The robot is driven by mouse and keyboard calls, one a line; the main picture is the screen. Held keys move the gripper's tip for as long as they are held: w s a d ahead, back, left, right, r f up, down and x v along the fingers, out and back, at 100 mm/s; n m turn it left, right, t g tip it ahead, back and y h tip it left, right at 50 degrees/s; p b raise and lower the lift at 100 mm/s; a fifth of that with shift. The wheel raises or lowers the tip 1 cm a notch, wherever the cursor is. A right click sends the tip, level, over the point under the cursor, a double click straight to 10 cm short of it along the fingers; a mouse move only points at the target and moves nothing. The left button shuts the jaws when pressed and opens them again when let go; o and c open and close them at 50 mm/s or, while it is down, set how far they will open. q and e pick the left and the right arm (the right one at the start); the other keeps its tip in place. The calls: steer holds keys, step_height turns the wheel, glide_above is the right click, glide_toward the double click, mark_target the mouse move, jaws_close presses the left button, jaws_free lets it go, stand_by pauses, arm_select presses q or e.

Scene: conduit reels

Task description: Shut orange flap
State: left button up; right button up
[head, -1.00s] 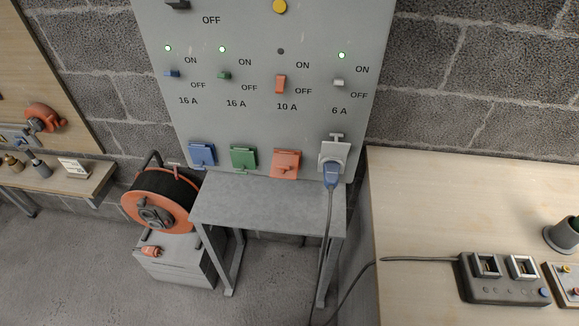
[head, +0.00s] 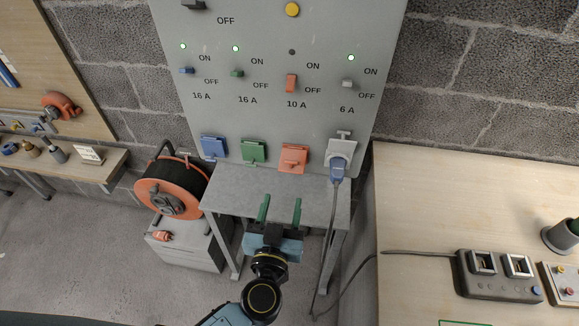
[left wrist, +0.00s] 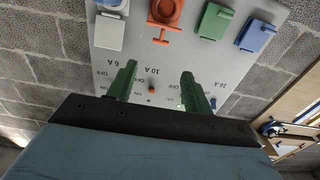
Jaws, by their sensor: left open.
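The orange flap (head: 293,158) is on the low part of the grey panel, between the green flap (head: 254,151) and the grey socket with a blue plug in it. In the left wrist view the orange fitting (left wrist: 165,12) shows at the top edge, partly cut off; a round socket face seems exposed, so the flap looks open. My left gripper (head: 281,208) is open and empty, its green fingers pointing at the panel, apart from the flap and nearer to me. The fingers also show in the left wrist view (left wrist: 158,72). My right gripper is not in view.
The blue flap (head: 214,147) is left of the green one. The blue plug (head: 338,171) trails a cable down past the grey table (head: 225,192). An orange reel (head: 172,187) stands at left. A wooden workbench (head: 430,200) is at right.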

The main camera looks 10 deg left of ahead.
mark_target(291, 162)
arm_select(q)
steer(key=w+b, duration=0.1)
steer(key=w, duration=1)
steer(key=shift+w, duration=0.1)
jaws_close()
